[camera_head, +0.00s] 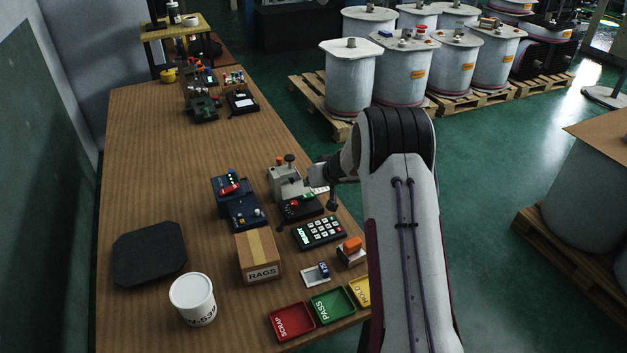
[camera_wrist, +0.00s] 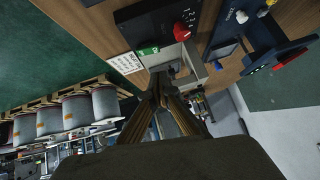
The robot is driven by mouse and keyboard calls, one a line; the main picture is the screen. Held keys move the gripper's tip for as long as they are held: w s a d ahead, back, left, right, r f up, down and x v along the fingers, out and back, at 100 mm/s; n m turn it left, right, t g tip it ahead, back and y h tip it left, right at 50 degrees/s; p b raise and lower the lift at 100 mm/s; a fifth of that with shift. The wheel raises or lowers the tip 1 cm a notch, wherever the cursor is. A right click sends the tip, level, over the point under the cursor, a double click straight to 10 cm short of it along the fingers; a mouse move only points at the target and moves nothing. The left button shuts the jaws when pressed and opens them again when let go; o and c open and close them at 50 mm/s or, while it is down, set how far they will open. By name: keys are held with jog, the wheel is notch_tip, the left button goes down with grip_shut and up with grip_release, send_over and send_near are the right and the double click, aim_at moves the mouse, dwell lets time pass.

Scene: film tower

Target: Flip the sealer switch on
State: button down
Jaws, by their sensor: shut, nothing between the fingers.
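A grey and black device, which looks like the sealer, stands near the table's right edge. Its grey part (camera_head: 284,180) carries an orange-brown knob, and its black box (camera_head: 299,209) lies in front. In the wrist view the black box (camera_wrist: 150,22) has a red dial (camera_wrist: 181,31) with numbers and a small green switch-like piece (camera_wrist: 148,50) at its edge. Whether that piece is on or off is unclear. My gripper (camera_wrist: 160,76) is shut and empty, its tips close to the green piece. Contact cannot be told. The gripper (camera_head: 332,198) is at the device's right side in the head view.
A dark blue unit (camera_head: 235,210) with a red piece and lights stands left of the device. A keypad (camera_head: 320,233), a RAGS box (camera_head: 258,257), an orange-topped block (camera_head: 351,246) and coloured trays (camera_head: 291,322) lie nearer. The table's middle left is clear.

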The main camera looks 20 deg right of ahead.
aim_at(308, 196)
jog(key=shift+a+f, duration=0.15)
jog(key=shift+f, duration=0.85)
jog(key=shift+a+f, duration=0.1)
jog(key=shift+f, duration=0.85)
jog(key=shift+f, duration=0.1)
jog(key=shift+a+f, duration=0.15)
jog(key=shift+f, duration=0.05)
jog(key=shift+d, duration=0.2)
jog(key=shift+d+r, duration=0.15)
jog(key=shift+d, duration=0.45)
jog(key=shift+r, duration=0.25)
